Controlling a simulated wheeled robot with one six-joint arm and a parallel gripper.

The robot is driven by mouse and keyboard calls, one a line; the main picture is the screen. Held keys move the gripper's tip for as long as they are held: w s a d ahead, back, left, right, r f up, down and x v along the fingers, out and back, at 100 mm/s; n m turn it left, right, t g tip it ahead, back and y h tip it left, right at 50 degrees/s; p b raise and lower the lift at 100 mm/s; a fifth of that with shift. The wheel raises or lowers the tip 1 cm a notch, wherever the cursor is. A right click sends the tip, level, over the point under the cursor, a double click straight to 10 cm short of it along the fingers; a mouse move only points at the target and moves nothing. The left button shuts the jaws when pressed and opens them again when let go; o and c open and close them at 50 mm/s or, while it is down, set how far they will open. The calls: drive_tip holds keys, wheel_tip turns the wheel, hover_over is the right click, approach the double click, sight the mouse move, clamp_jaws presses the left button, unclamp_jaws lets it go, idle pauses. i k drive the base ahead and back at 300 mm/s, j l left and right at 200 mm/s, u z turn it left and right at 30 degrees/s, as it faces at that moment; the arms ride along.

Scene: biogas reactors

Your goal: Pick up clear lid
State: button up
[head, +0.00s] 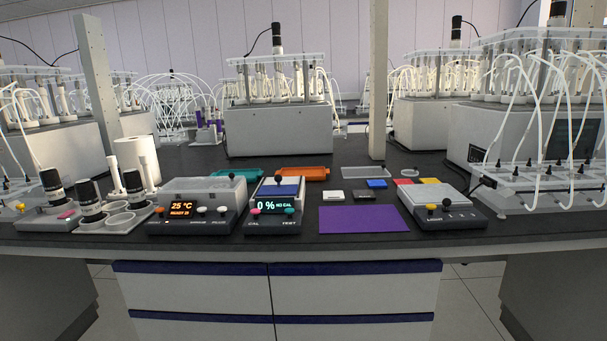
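A translucent, box-like clear lid (203,184) appears to sit on the dark device with the orange "25 °C" display (182,209), left of centre on the bench. A small black knob stands near its back right corner. Another pale see-through cover (418,200) with a black knob lies on the device at the right; I cannot tell whether it is a loose lid. My gripper is not in view, and nothing held is visible.
The "0 %" device (276,208) stands close right of the "25 °C" device. Dark-capped bottles (89,200) and white cylinders stand left. A purple mat (364,219) lies bare at the front. Teal and orange trays (303,174) lie behind. Reactors and upright posts (378,80) stand farther back.

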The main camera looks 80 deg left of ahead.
sight(230, 183)
drive_tip(key=u, duration=1.85)
drive_tip(key=i+j+u, duration=0.35)
drive_tip(key=i+j, duration=0.2)
drive_tip(key=j, duration=0.2)
drive_tip(key=i+j+u, duration=0.35)
drive_tip(key=i+j, duration=0.25)
